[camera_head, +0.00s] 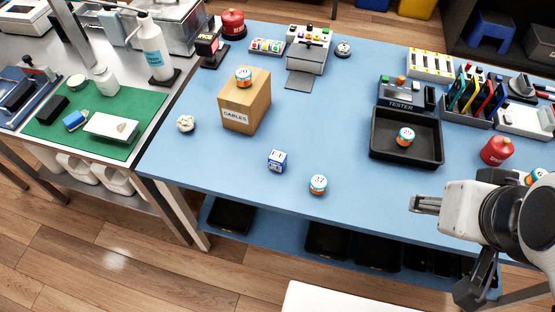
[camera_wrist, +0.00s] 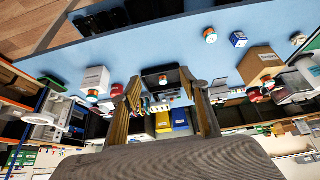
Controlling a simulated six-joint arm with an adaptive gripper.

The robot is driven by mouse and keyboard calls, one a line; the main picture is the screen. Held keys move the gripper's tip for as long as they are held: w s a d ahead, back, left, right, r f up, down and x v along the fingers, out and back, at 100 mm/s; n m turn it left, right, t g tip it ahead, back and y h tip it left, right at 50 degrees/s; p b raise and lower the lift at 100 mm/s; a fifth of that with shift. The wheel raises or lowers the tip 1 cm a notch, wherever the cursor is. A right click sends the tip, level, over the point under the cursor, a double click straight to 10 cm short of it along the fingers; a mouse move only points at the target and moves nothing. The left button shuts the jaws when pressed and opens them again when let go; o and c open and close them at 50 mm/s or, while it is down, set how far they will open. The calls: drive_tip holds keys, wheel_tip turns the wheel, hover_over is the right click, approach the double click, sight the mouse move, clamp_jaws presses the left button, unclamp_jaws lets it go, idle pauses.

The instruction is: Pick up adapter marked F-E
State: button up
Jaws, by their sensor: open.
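No marking F-E can be read in either view. A small blue-and-white cube (camera_head: 277,161) lies on the blue table, left of centre; its marking is too small to read. It also shows in the wrist view (camera_wrist: 238,39). Round orange, white and teal pieces stand on the table (camera_head: 318,184), on the cardboard box (camera_head: 243,76) and in the black tray (camera_head: 405,137); another shows at the right edge (camera_head: 537,176), partly hidden by my arm. My gripper (camera_head: 442,248) is open and empty at the table's front right, apart from all of these.
The cardboard box marked CABLES (camera_head: 235,118) stands behind the cube. The black tray (camera_head: 377,153) lies before the tester (camera_head: 402,106). A red container (camera_head: 497,151) stands near my arm. A crumpled white lump (camera_head: 186,123) lies left. The front middle of the table is mostly clear.

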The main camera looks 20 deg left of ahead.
sight(286, 159)
drive_tip(key=w+d+f+n+t, duration=0.2)
drive_tip(key=w+n+t, duration=0.3)
drive_tip(key=w, duration=1.9)
drive_tip(key=w+a+f+n+g+y, duration=0.2)
drive_tip(key=w+a+f+n+y, duration=0.2)
drive_tip(key=w+a+f+n, duration=0.35)
drive_tip(key=s+a+f+n+g+y, duration=0.1)
drive_tip(key=a+f+y, duration=0.1)
drive_tip(key=a+f, duration=0.2)
drive_tip(key=s+a+f+g+y, duration=0.1)
drive_tip(key=s+a+f+y, duration=0.1)
drive_tip(key=a+f, duration=0.2)
drive_tip(key=s+a+f+n+g+y, duration=0.1)
drive_tip(key=a+f+y, duration=0.1)
drive_tip(key=a+f, duration=0.2)
drive_tip(key=shift+s+a+f+n+g, duration=0.15)
drive_tip(key=shift+s+a+n+g, duration=0.15)
drive_tip(key=shift+a, duration=0.25)
drive_tip(key=s+a+f+g+y, duration=0.1)
drive_tip(key=s, duration=0.1)
drive_tip(key=s+a+f+n+g+y, duration=0.1)
drive_tip(key=s, duration=0.1)
drive_tip(key=s+a+f+g+y, duration=0.1)
drive_tip(key=s+a, duration=0.1)
drive_tip(key=shift+f, duration=0.1)
drive_tip(key=shift+s+a+f+n+g+y, duration=0.1)
drive_tip(key=shift+s+a+n+g+y, duration=0.15)
drive_tip(key=shift+s, duration=0.2)
drive_tip(key=shift+x, duration=1.25)
